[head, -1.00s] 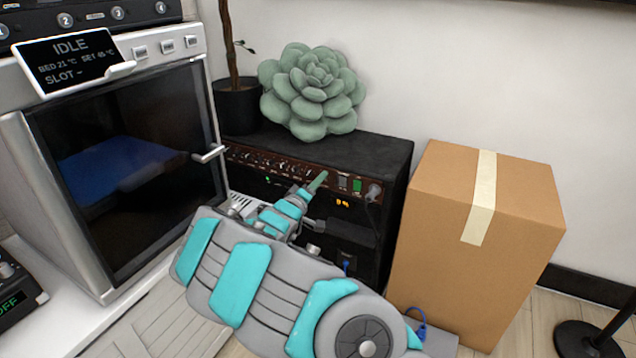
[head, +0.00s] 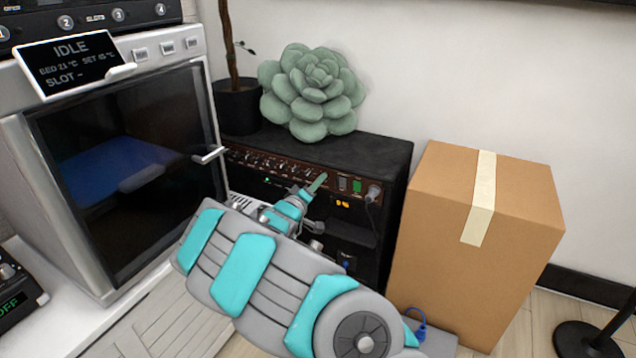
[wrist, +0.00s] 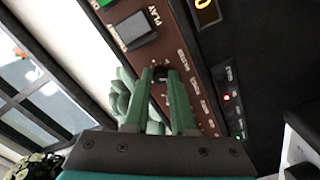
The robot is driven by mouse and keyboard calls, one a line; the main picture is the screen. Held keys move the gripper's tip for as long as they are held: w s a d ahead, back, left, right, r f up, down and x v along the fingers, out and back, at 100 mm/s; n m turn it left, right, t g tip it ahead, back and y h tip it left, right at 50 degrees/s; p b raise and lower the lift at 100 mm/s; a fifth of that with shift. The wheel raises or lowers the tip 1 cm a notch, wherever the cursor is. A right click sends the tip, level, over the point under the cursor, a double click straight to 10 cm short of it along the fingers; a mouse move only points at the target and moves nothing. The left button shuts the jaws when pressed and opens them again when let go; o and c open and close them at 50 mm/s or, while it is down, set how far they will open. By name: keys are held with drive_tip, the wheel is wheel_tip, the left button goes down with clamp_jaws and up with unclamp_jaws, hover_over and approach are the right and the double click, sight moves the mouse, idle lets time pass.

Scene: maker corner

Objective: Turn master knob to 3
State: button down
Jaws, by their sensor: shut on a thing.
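The black amplifier (head: 398,162) stands against the wall with a brown front panel (head: 240,155) carrying a row of small knobs. My gripper (head: 318,183) reaches to the right part of that panel. In the wrist view its two green fingers (wrist: 160,74) are closed around a small dark knob (wrist: 160,70) beside the play/standby switch (wrist: 133,31). The fingers hide most of the knob, and its label and pointer cannot be read. An amber display (head: 342,204) glows below the panel; it is cut off in the wrist view (wrist: 207,12).
A succulent-shaped cushion (head: 312,95) and a potted plant (head: 238,108) sit on the amplifier. A cardboard box (head: 440,210) stands close on its right. A 3D printer (head: 120,170) stands on the left, its door handle (head: 209,154) near my arm. A plugged cable (head: 373,193) hangs at the panel's right end.

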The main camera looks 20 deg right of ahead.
drive_tip(key=shift+f+m+b, duration=0.15)
drive_tip(key=shift+m+b, duration=3.6)
drive_tip(key=shift+m, duration=4.75)
drive_tip(key=c, duration=0.7)
unclamp_jaws()
drive_tip(key=shift+c, duration=0.2)
drive_tip(key=shift+a, duration=0.15)
drive_tip(key=v, duration=0.7)
drive_tip(key=shift+s+a+p, duration=0.25)
drive_tip(key=shift+p, duration=0.15)
